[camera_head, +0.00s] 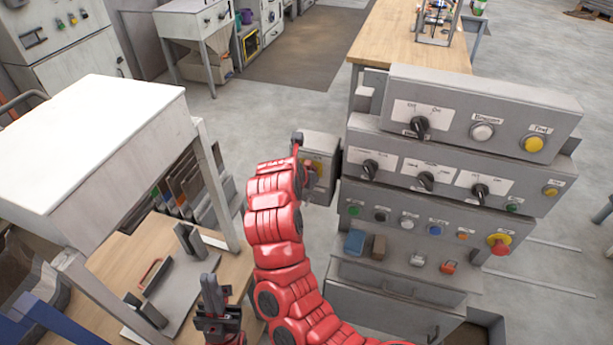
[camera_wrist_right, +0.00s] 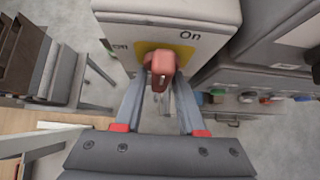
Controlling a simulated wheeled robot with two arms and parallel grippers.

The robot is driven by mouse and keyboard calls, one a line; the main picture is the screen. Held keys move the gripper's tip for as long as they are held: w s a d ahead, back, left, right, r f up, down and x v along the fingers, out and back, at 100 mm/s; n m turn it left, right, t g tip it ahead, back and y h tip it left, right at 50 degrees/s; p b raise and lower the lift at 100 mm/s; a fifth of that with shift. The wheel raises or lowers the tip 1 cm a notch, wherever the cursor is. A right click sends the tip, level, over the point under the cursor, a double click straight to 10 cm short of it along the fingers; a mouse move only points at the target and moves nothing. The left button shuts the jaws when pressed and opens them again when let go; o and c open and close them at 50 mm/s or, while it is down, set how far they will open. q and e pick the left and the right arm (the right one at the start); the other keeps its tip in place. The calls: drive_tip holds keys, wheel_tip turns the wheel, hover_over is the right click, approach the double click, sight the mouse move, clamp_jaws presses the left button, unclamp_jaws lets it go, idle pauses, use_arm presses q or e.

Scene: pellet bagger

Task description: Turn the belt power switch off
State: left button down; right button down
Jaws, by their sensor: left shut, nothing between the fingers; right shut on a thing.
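The belt power switch is a red handle (camera_wrist_right: 162,62) on a yellow plate (camera_wrist_right: 185,52) on a grey box, with "On" at its right and an "Off" label, partly legible, at its left in the right wrist view. In the head view the box (camera_head: 322,146) stands left of the control panel, and my right arm covers much of its front. My right gripper (camera_wrist_right: 160,95) is shut on the red handle. I cannot tell which label the handle points to. My left gripper (camera_head: 213,290) is shut and empty, low over the wooden bench, away from the switch.
The stepped control panel (camera_head: 470,95) with knobs, buttons and a red emergency stop (camera_head: 499,243) is close on the right. A white-topped stand (camera_head: 90,140) and the wooden bench (camera_head: 115,265) are on the left. Grey floor shows behind the box.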

drive_tip(key=shift+r, duration=0.1)
drive_tip(key=shift+w+b, duration=0.1)
drive_tip(key=shift+b, duration=0.45)
drive_tip(key=h+b, duration=0.1)
drive_tip(key=b, duration=0.1)
drive_tip(key=n+h+b, duration=0.1)
drive_tip(key=h+b, duration=0.1)
drive_tip(key=b, duration=0.1)
drive_tip(key=shift+d+n+g, duration=0.1)
drive_tip(key=shift+n+g, duration=0.2)
drive_tip(key=n+h+b, duration=0.1)
drive_tip(key=h, duration=0.1)
drive_tip(key=shift+r+n+g+h+b, duration=0.15)
drive_tip(key=shift+n+g+h+b, duration=0.15)
drive_tip(key=shift+b, duration=0.1)
drive_tip(key=shift+n+h+b, duration=0.6)
drive_tip(key=shift+h+b, duration=0.35)
drive_tip(key=shift+h, duration=0.05)
drive_tip(key=n+h+b, duration=0.3)
drive_tip(key=h+b, duration=0.1)
drive_tip(key=b, duration=0.4)
drive_tip(key=shift+n+h+b, duration=0.3)
drive_tip(key=shift+b, duration=0.05)
drive_tip(key=shift+n+h+b, duration=0.4)
drive_tip(key=shift+b, duration=0.4)
drive_tip(key=shift+r+t, duration=0.1)
drive_tip(key=shift+t, duration=0.3)
drive_tip(key=shift+r, duration=0.1)
